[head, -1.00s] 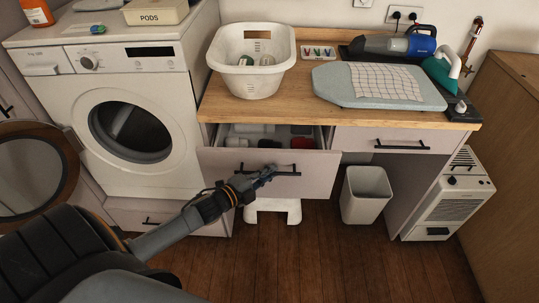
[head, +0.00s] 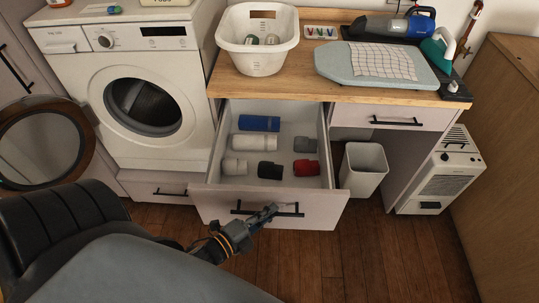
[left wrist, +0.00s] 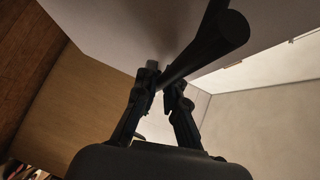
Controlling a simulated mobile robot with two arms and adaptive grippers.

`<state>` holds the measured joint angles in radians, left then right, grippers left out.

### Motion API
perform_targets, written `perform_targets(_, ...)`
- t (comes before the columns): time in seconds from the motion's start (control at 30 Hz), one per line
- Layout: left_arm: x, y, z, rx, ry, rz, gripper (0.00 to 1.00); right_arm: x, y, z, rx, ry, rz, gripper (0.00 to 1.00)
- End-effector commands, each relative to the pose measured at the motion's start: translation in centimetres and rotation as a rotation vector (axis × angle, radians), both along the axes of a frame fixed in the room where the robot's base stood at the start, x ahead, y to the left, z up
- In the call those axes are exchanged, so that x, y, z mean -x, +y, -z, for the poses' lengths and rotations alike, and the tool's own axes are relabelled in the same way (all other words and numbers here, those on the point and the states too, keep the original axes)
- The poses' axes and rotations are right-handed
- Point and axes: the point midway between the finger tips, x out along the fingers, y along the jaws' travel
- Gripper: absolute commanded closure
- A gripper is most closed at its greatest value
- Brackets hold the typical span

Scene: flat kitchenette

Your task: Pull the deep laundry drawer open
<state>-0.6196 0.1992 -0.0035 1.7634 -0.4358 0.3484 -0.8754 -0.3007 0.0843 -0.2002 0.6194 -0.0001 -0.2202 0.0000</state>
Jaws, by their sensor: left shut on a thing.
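The deep laundry drawer (head: 222,206) is pulled well out from under the wooden counter, left of the smaller drawer. Its inside shows several rolled or cylindrical items: blue (head: 259,123), white (head: 254,142), grey (head: 305,145), black (head: 270,170) and red (head: 306,168). Its black bar handle (head: 288,214) is on the front panel. My left gripper (head: 268,211) is at the middle of this handle, shut on it. In the left wrist view the fingers (left wrist: 161,82) close around the dark bar (left wrist: 215,42). My right gripper is not in view.
A washing machine (head: 185,65) with its round door (head: 40,145) open stands at the left. A white bin (head: 362,168) and a white heater-like appliance (head: 443,172) stand to the right. A laundry basket (head: 257,50) and ironing board (head: 340,66) are on the counter.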

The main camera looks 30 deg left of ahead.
Motion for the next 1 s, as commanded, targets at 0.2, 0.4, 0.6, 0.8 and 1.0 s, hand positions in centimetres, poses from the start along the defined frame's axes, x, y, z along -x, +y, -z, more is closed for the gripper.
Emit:
perform_targets(0.2,1.8,-1.0,0.0,0.001,0.001,-0.001,1.0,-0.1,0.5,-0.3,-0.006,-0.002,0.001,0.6)
perform_targets(0.4,2.1,-1.3,0.0,0.0,0.0,0.0,1.0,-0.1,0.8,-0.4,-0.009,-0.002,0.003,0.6)
perform_targets(0.6,2.1,-1.3,0.0,0.0,0.0,0.001,1.0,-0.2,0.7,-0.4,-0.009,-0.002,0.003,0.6)
perform_targets(0.8,2.1,-1.3,0.0,0.0,0.0,0.001,0.66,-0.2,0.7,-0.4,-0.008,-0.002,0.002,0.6)
perform_targets(1.0,2.1,-1.3,0.0,0.0,0.0,0.001,0.66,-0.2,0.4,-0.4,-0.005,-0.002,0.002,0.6)
